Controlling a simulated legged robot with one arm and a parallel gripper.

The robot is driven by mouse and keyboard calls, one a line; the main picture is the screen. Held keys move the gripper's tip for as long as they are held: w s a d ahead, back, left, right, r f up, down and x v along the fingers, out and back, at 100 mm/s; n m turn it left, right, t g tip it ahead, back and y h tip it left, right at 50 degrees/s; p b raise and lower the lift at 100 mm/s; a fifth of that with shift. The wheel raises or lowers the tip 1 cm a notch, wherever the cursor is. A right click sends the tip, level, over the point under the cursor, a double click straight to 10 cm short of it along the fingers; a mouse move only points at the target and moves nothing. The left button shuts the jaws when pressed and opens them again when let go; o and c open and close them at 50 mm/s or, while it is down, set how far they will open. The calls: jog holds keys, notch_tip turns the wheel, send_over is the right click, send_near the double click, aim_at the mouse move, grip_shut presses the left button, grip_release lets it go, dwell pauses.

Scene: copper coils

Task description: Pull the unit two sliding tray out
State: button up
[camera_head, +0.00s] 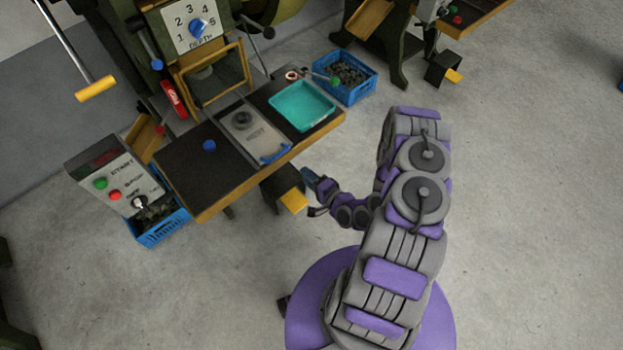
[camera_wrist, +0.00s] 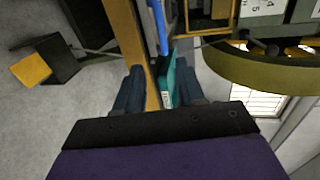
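The grey sliding tray (camera_head: 246,132) lies in the dark worktop of the near machine, with a blue bar handle (camera_head: 276,154) at its front edge. I cannot read a unit number there. My gripper (camera_head: 312,194) is in front of the worktop, to the lower right of the handle and apart from it. In the wrist view my gripper (camera_wrist: 160,72) is open, with its two fingers apart and nothing clearly held. Beyond the fingers show the wooden table edge (camera_wrist: 126,40), the blue handle (camera_wrist: 158,28) and a teal tray (camera_wrist: 172,82).
The teal tray (camera_head: 302,106) sits on the worktop right of the sliding tray. A yellow pedal (camera_head: 294,200) is below the front edge. Blue crates stand at the right (camera_head: 345,78) and left (camera_head: 158,226). A control box (camera_head: 112,178) is at left. The floor at right is clear.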

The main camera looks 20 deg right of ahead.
jog(key=shift+s+d+r, duration=0.1)
jog(key=shift+s+d, duration=0.1)
jog(key=shift+s, duration=0.45)
jog(key=shift+w, duration=0.1)
jog(key=w+d+r+n+g+h, duration=0.3)
jog(key=d+r+n+g, duration=0.1)
jog(key=d+n+g, duration=0.35)
jog(key=s+d+r+n+g+h, duration=0.1)
jog(key=s+r+n+g+h, duration=0.1)
jog(key=r, duration=0.5)
jog(key=s+d+r+n+g+h, duration=0.1)
jog(key=s+d+r+h, duration=0.1)
jog(key=r, duration=0.6)
jog(key=s+a+r+n+g, duration=0.1)
jog(key=s+a+r+g, duration=0.1)
jog(key=s+a+r, duration=0.4)
jog(key=s+a+r+n+g+y, duration=0.1)
jog(key=s+a+r, duration=0.4)
jog(key=s, duration=0.7)
jog(key=s+a+r+n+g+y, duration=0.1)
jog(key=s+a+r+n+g, duration=0.1)
jog(key=s+a+r, duration=0.4)
jog(key=s+r+g, duration=0.1)
jog(key=s+r, duration=0.1)
jog(key=s, duration=0.1)
jog(key=shift+s+a, duration=0.3)
jog(key=shift+s, duration=0.05)
